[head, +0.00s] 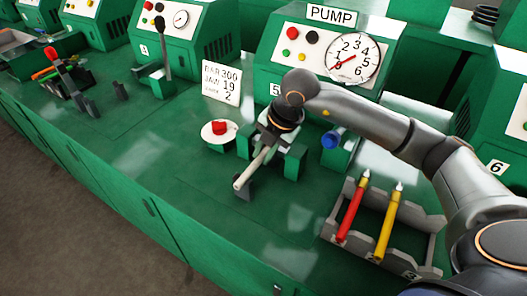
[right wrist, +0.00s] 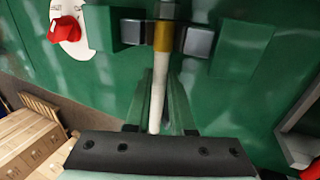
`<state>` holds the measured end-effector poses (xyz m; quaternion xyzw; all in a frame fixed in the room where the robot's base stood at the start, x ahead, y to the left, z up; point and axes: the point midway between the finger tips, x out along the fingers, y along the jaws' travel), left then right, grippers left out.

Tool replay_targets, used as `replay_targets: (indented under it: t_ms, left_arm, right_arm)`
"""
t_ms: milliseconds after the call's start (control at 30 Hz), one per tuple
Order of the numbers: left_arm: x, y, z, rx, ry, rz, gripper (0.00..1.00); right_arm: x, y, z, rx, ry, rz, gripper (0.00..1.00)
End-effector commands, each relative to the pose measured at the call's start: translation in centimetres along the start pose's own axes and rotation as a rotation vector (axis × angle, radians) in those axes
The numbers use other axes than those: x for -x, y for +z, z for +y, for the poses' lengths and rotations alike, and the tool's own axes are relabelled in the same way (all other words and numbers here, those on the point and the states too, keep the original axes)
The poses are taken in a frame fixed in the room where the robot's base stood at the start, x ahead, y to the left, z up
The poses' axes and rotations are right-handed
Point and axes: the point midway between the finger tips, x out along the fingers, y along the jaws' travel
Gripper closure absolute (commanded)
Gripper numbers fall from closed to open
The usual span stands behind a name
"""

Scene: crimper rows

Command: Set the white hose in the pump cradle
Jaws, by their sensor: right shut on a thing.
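The white hose (head: 250,168) is a thin white rod in front of the pump (head: 318,62). My right gripper (head: 265,148) reaches down from above and is shut on it. In the right wrist view the white hose (right wrist: 158,88) runs between my fingers, with a brass-coloured end (right wrist: 163,38) between two dark jaws set in green blocks (right wrist: 243,48). The head view also shows a green block (head: 294,161) beside the gripper and a small dark support (head: 243,189) under the near end. I cannot tell whether the hose rests in the cradle or just above it. My left gripper is out of view.
A grey rack (head: 432,225) with a red and a yellow hose lies at the right. A sign card (head: 221,82) stands behind. The bench front is clear.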

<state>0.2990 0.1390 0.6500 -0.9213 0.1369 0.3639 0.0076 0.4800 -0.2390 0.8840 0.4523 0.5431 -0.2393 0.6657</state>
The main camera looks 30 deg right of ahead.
Motion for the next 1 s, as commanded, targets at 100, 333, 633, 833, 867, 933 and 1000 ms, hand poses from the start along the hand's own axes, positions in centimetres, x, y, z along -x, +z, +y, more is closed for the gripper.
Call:
replay_targets:
  t_ms: [100, 333, 633, 833, 867, 933, 1000]
  left_arm:
    - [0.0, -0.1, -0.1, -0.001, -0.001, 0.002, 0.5]
    - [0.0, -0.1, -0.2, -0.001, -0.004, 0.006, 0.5]
    - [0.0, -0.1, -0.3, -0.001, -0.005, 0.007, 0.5]
    - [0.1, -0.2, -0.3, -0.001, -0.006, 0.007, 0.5]
    - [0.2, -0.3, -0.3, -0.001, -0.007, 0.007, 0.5]
    - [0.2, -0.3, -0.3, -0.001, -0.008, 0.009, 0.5]
    - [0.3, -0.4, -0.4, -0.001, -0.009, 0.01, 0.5]
  right_arm:
    - [0.0, 0.0, 0.0, 0.0, 0.001, 0.0, 0.73]
    - [0.0, 0.0, 0.0, 0.0, 0.0, 0.0, 0.47]
    - [0.1, 0.0, 0.0, 0.0, 0.0, 0.0, 0.43]
    - [2.4, 0.1, 0.1, 0.001, 0.003, -0.002, 0.43]
    - [3.0, 0.1, 0.1, 0.002, 0.003, -0.003, 0.43]
    - [4.6, 0.1, 0.1, 0.002, 0.004, -0.003, 0.43]
    - [6.2, 0.1, 0.1, 0.001, 0.005, -0.004, 0.43]
